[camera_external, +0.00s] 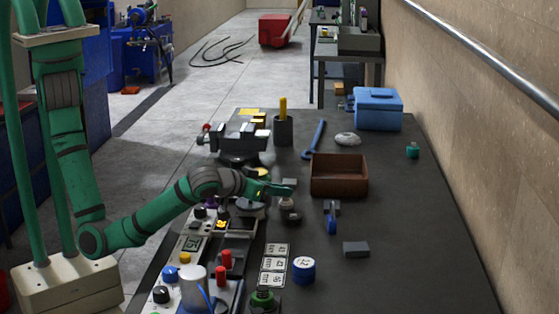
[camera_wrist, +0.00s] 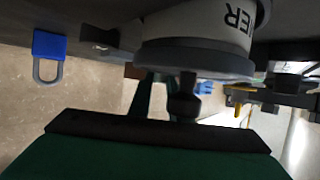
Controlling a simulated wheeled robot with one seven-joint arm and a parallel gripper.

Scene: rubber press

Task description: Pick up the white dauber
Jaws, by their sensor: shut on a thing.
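The white dauber (camera_external: 287,203), a small white piece with a dark lower part, stands on the dark bench just below the end of my arm in the external view. My gripper (camera_external: 285,188) reaches it from the left, at its top. In the wrist view, a white cylinder with dark lettering (camera_wrist: 205,25) and a dark rim fills the upper middle, close to the camera. A dark stem and knob show under its rim, beside my green finger (camera_wrist: 150,95). My gripper is shut on the dauber; the exact contact is partly hidden.
A brown open box (camera_external: 340,190) stands to the right, with a blue padlock (camera_external: 330,222) in front. A vise (camera_external: 238,140) is behind. The bench's right side is mostly clear.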

